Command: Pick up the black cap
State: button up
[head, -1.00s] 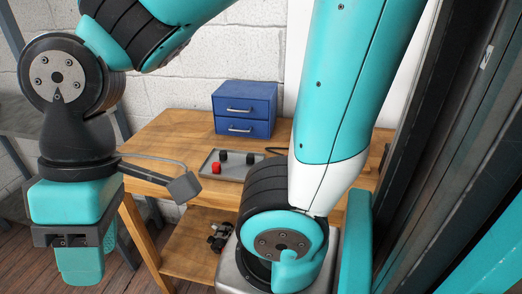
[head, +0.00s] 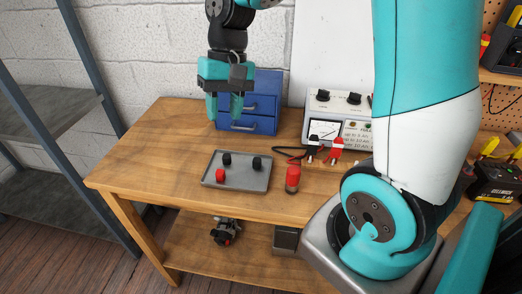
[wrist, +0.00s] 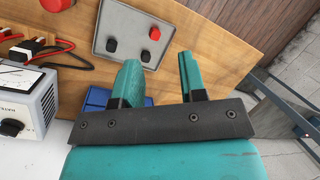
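Two small black caps (head: 227,159) (head: 257,163) stand on a grey tray (head: 237,182) on the wooden workbench, with a red cap (head: 220,175) beside them. My gripper (head: 224,108) hangs in front of the blue drawer box, above and behind the tray, with its teal fingers apart and nothing between them. In the wrist view, the fingers (wrist: 160,62) are spread, and the black caps (wrist: 111,45) (wrist: 145,55) and the red cap (wrist: 155,33) show beyond the fingertips on the tray. The gripper touches none of them.
The blue drawer box (head: 264,105) stands at the back of the bench. A meter box (head: 340,122) with red and black clips is right of it. A red cylinder (head: 292,180) stands right of the tray. The bench's left end is clear. A dark part (head: 226,232) lies on the lower shelf.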

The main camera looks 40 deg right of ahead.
jog(key=w+d+f+m+g+p, duration=0.1)
jog(key=w+d+f+m, duration=0.1)
jog(key=d+m, duration=0.35)
jog(key=w+d+f+m+p, duration=0.1)
jog(key=w+d+m+p, duration=0.1)
jog(key=d, duration=0.6)
jog(key=p, duration=0.2)
send_over(256, 161)
jog(key=w+d, duration=0.2)
jog(key=f, duration=1.1)
jog(key=shift+s+d+f, duration=0.15)
jog(key=shift+s+f, duration=0.05)
jog(key=shift+s, duration=0.05)
jog(key=shift+a+p+x, duration=0.15)
jog(key=shift+p+x, duration=0.25)
jog(key=shift+x, duration=1.05)
jog(key=shift+a+p+x, duration=0.1)
jog(key=shift+p+x, duration=0.3)
jog(key=shift+x, duration=1)
jog(key=shift+s+r, duration=0.1)
jog(key=c, duration=0.5)
